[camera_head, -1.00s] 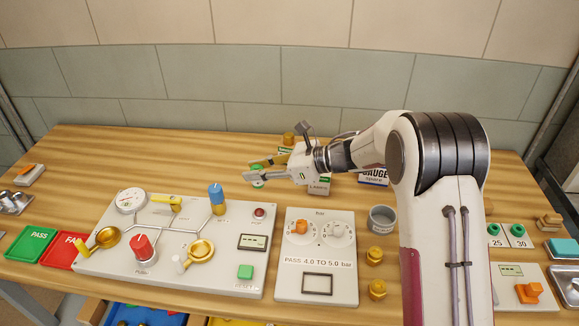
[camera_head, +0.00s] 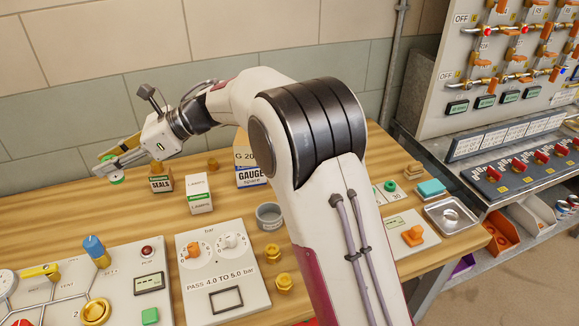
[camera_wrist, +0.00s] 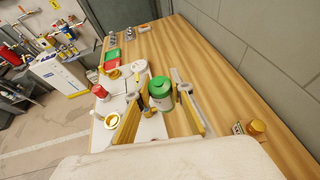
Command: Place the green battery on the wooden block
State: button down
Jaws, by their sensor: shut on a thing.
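My gripper (camera_head: 117,172) is shut on the green battery (camera_head: 117,181), above the back left of the table in the head view. In the wrist view the battery (camera_wrist: 160,95) is a short cylinder with a green top and a pale band, between the two yellow-lined fingers of my gripper (camera_wrist: 160,110). A small tan, wood-coloured piece (camera_head: 413,170) lies on the right of the table in the head view. It looks like the wooden block, but it is too small to be sure.
Behind the grey panel (camera_head: 222,268) stand a seals box (camera_head: 161,182), a lamps box (camera_head: 199,196) and a gauge box (camera_head: 249,171). A grey cup (camera_head: 269,216) and brass fittings (camera_head: 272,252) stand nearer.

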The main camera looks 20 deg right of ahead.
aim_at(108, 158)
notch_tip(108, 158, up, 4)
jog(key=shift+f, duration=0.15)
jog(key=w+d+m+t+h, duration=0.1)
jog(key=w+d+m+t, duration=0.25)
jog(key=d, duration=1.25)
jog(key=w+d+m+t+h, duration=0.25)
jog(key=w+d, duration=0.25)
jog(key=d, duration=1)
jog(key=s+d+m+t+h, duration=0.2)
jog(key=s+d+m, duration=0.1)
jog(key=d, duration=1.3)
jog(key=s+d+m+t+h, duration=0.2)
jog(key=s+d+m+h, duration=0.1)
jog(key=d, duration=1.2)
notch_tip(108, 158, down, 11)
jog(key=shift+w+d+f, duration=0.15)
jog(key=shift+f, duration=0.05)
jog(key=shift+f+y, duration=0.1)
jog(key=shift+y, duration=0.15)
jog(key=shift+f, duration=3.05)
